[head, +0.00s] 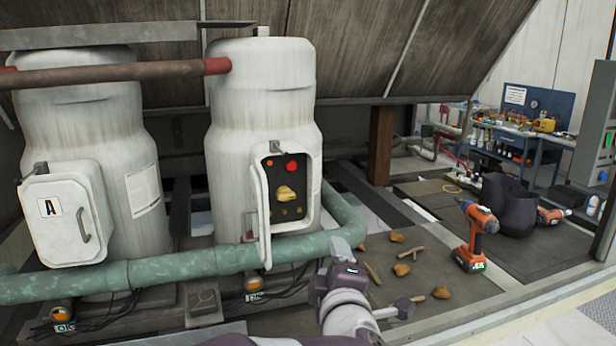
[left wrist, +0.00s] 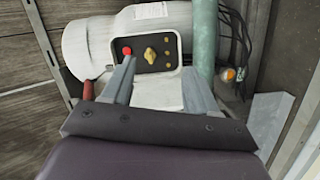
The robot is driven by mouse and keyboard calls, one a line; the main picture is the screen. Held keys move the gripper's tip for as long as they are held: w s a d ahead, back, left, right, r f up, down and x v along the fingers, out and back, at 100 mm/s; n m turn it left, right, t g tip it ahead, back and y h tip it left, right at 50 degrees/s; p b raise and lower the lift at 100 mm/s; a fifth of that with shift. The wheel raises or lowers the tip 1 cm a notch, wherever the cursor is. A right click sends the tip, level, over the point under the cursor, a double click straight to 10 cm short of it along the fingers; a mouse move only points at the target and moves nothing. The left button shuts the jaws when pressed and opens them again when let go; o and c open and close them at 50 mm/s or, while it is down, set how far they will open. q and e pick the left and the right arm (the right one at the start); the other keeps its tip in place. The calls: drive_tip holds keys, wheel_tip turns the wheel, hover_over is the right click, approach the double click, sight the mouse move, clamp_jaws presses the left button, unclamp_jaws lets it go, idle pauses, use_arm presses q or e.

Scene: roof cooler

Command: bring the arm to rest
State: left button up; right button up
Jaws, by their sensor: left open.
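My left gripper (head: 338,246) is in front of the right-hand white tank (head: 262,110), low in the head view by the green pipe. In the left wrist view its two fingers (left wrist: 158,85) are spread apart with nothing between them. Beyond the fingers is the tank's control panel (head: 285,185), with a red button and a yellow knob; it also shows in the left wrist view (left wrist: 150,53). The panel's door stands open. The fingers look apart from the panel. My right gripper is not in view.
A green pipe (head: 180,264) runs across the front of both tanks. The left tank (head: 85,130) has a closed door marked A (head: 68,218). A dark bag (head: 506,203) and workbench (head: 520,140) stand at right.

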use_arm(q)
drive_tip(key=s+a+f+m+g+h, duration=0.35)
drive_tip(key=a+f+m+g, duration=0.6)
drive_tip(key=f, duration=0.55)
drive_tip(key=s+a+f+m+g+y, duration=0.1)
drive_tip(key=s+a+f+m+g, duration=0.2)
drive_tip(key=s+a, duration=0.3)
drive_tip(key=s+a+f+m+g+y+p, duration=0.1)
drive_tip(key=s+a+f+m+g, duration=0.2)
drive_tip(key=s, duration=0.9)
drive_tip(key=a+f+g, duration=0.1)
drive_tip(key=a+f, duration=0.2)
drive_tip(key=shift+s+a+f, duration=0.15)
drive_tip(key=shift+a+f, duration=0.05)
drive_tip(key=shift+a, duration=0.2)
